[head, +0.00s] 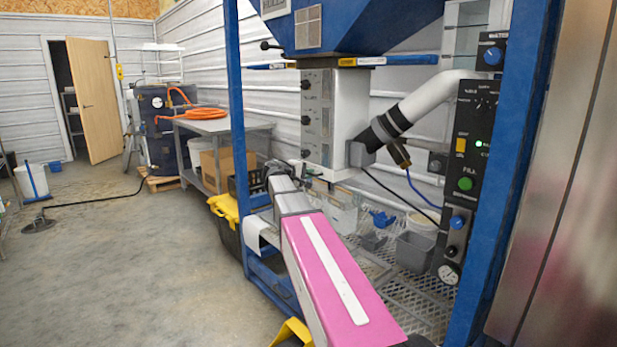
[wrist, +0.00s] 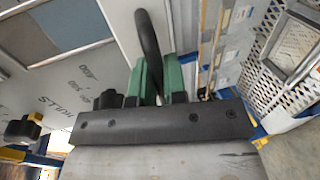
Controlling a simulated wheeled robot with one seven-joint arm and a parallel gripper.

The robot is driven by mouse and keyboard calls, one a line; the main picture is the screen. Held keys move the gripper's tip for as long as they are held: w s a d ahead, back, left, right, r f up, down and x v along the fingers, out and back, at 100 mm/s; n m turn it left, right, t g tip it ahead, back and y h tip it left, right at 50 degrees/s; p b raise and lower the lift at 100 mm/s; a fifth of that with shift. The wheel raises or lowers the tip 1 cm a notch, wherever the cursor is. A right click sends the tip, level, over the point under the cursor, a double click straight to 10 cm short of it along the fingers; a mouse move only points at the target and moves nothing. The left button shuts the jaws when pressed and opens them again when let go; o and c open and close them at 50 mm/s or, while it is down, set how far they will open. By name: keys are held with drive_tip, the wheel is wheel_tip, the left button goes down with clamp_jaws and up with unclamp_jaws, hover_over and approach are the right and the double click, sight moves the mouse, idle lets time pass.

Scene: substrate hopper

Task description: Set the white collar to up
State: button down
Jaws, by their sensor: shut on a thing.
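My gripper (wrist: 158,82) has green fingers shut on a dark curved bar (wrist: 148,38), which rises from between them in the wrist view. What the bar joins is hidden. A white curved band (head: 262,232) shows left of my arm in the head view, below the hopper outlet; it may be the white collar, but I cannot tell for sure. My arm hides part of that area and the gripper's fingers in the head view.
A blue frame post (head: 238,120) stands left of the hopper. A white box with black knobs (head: 333,115) hangs above my arm. A control panel (head: 475,150) is at right, and a grey bin (head: 414,252) sits on a mesh shelf. The floor at left is mostly clear.

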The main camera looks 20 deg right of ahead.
drive_tip(key=c, duration=1.2)
unclamp_jaws()
drive_tip(key=shift+r, duration=0.25)
drive_tip(key=v, duration=1)
drive_tip(key=shift+s+a, duration=0.15)
drive_tip(key=shift+a, duration=0.25)
drive_tip(key=shift+f, duration=0.1)
drive_tip(key=s+f+g+y, duration=0.1)
drive_tip(key=s+f+y, duration=0.3)
drive_tip(key=f, duration=0.9)
drive_tip(key=s+a+f+m+g+y, duration=0.1)
drive_tip(key=s+a+f+y, duration=0.1)
drive_tip(key=s+f, duration=0.5)
drive_tip(key=s+a+f+m+g+y, duration=0.2)
drive_tip(key=s+a+f+y, duration=0.1)
drive_tip(key=s+f, duration=0.4)
drive_tip(key=s+a+f+m+g+y, duration=0.1)
drive_tip(key=s+a+f+y, duration=0.1)
drive_tip(key=s+f+y, duration=0.3)
drive_tip(key=shift+s+a+f+m+g, duration=0.15)
drive_tip(key=shift+s+f, duration=0.35)
drive_tip(key=shift+f, duration=0.6)
drive_tip(key=shift+s+a+f+m+g, duration=0.1)
drive_tip(key=shift+s+f, duration=0.35)
drive_tip(key=shift+f, duration=0.7)
drive_tip(key=shift+s+a+f+m+g, duration=0.15)
drive_tip(key=shift+s+f, duration=0.35)
drive_tip(key=shift+f, duration=0.6)
